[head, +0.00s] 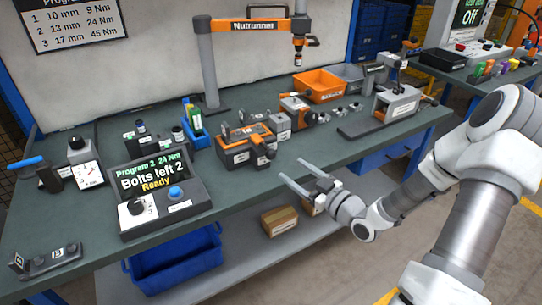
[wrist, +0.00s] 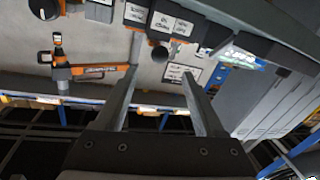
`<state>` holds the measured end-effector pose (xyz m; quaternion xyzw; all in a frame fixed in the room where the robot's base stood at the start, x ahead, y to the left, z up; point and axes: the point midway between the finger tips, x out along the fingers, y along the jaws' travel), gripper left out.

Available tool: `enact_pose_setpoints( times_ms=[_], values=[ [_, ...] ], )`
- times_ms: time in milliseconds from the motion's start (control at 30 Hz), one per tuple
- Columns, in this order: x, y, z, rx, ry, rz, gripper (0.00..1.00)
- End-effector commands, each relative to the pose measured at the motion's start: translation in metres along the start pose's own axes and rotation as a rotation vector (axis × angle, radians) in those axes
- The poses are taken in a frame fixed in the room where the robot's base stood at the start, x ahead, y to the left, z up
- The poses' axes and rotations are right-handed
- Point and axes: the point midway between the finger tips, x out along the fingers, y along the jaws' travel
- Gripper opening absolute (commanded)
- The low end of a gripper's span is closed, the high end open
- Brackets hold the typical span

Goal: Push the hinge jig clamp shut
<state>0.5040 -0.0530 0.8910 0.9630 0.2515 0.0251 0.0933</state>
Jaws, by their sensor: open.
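My gripper (head: 292,169) is in front of the bench's front edge, its two fingers spread apart with nothing between them. It points toward the bench fixtures and touches none of them. Its fingers (wrist: 160,70) also show open in the wrist view. An orange and dark grey fixture (head: 236,157) sits on the bench left of and beyond the fingertips. A grey fixture with an upright part (head: 397,104) stands on a dark plate at the right. The labels are too small to read, so I cannot tell which is the hinge jig or how its clamp stands.
The green bench top (head: 335,147) is clear near its front edge. A control box (head: 163,196) with a screen stands at the left. The Nutrunner stand (head: 209,70) rises at the back. An orange bin (head: 318,86) is behind the fixtures. A blue crate (head: 175,268) is below.

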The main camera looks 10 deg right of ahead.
Motion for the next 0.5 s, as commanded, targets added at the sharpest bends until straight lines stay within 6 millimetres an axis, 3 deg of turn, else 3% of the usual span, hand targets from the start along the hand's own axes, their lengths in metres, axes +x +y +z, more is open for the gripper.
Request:
enact_pose_setpoints(
  times_ms=[300,500],
  values=[
    [0.068,-0.001,0.001,0.000,0.001,-0.002,0.71],
    [0.095,0.000,0.001,0.000,-0.001,-0.001,0.71]
  ],
)
